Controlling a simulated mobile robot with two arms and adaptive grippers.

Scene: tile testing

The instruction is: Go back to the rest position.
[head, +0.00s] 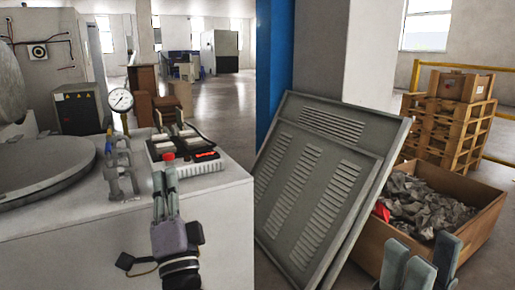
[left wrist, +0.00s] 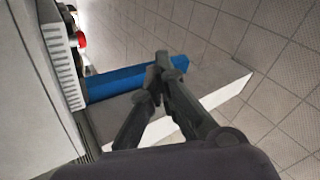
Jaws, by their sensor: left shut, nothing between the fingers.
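My left gripper (head: 165,178) is in front of the white bench, pointing up, with its fingers together and nothing between them. In the left wrist view the same gripper (left wrist: 163,68) shows its fingertips meeting. A red button (head: 168,157) shows just behind the fingertips; it also shows at the upper left of the left wrist view (left wrist: 81,39). I cannot tell from the head view whether the fingertips touch it. My right gripper (head: 420,260) is at the bottom right, partly cut off by the frame edge; its opening is unclear.
A control box (head: 190,165), a pressure gauge (head: 120,100) and a round metal lid (head: 40,165) are on the white bench (head: 225,205). Grey louvred panels (head: 320,175) lean beside a wooden crate (head: 483,225) of grey scraps. Wooden pallets (head: 450,125) stand behind.

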